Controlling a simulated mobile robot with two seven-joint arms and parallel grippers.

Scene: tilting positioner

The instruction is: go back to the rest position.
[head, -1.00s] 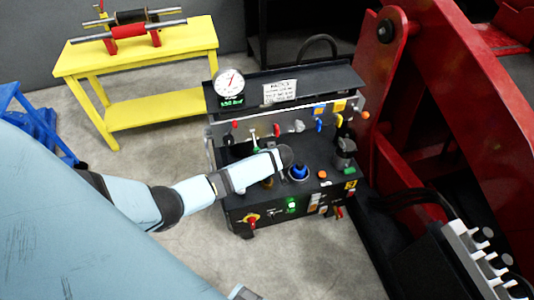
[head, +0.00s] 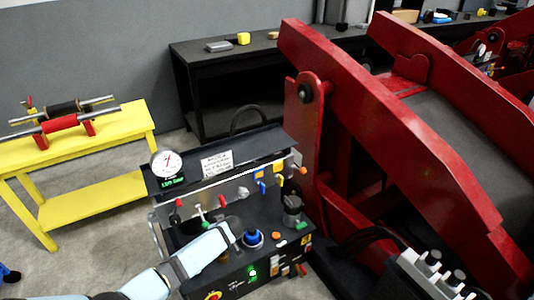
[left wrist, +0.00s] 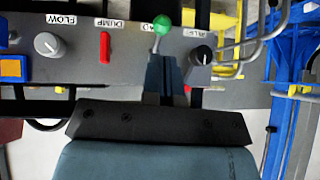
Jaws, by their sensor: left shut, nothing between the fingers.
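The black control console (head: 262,212) stands in the lower middle of the head view, with a gauge (head: 167,164), a label plate and several coloured levers. My left arm comes in from the lower left, and its hand (head: 203,250) is over the console's left part. The fingertips are hard to make out there. In the left wrist view my left gripper (left wrist: 164,62) is shut and empty, just below a lever with a green ball (left wrist: 162,22). I cannot tell whether it touches the lever. My right gripper is not in view.
A red steel frame (head: 390,110) rises close to the console's right side. A yellow bench (head: 100,133) with rollers stands at the left. A black workbench (head: 240,50) stands behind. A grey valve block (head: 430,275) is at the lower right. Bare floor lies left of the console.

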